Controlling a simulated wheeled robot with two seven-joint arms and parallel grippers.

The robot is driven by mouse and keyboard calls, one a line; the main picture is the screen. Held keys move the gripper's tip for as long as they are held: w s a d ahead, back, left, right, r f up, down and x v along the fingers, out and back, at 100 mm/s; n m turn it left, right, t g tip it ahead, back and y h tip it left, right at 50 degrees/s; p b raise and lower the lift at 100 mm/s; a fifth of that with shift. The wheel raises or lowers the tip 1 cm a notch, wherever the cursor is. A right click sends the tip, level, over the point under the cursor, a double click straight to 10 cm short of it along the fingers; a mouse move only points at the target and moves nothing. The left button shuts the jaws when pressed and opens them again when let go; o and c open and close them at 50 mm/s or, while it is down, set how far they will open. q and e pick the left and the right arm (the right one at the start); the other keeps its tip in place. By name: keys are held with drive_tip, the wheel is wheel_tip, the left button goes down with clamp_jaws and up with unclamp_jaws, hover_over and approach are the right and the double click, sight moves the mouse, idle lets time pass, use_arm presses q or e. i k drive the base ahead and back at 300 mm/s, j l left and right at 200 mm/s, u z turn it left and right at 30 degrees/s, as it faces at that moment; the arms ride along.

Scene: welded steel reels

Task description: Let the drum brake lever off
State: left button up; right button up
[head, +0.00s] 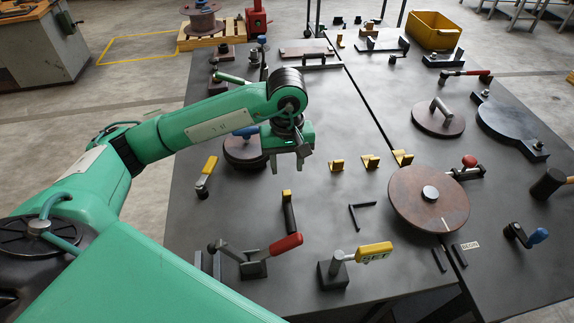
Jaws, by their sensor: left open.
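Nearer me are a lever with a red grip (285,244) on a dark bracket and a yellow-gripped lever (375,251) marked "SET" on a dark block. No label shows which one is the drum brake lever. My left gripper (291,168) is open and empty, pointing down above the table, apart from these levers. My right gripper is not in view.
A dark disc with a blue handle (243,153) sits just left of my left gripper. Small yellow brackets (370,161) and a yellow-topped lever (206,172) stand nearby. A yellow bin (433,31) is at the back right. A seam splits the tabletop.

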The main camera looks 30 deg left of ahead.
sight(207, 171)
drive_tip(key=k+l, duration=0.5)
drive_tip(key=k, duration=0.2)
drive_tip(key=k+l, duration=0.5)
drive_tip(key=k, duration=0.15)
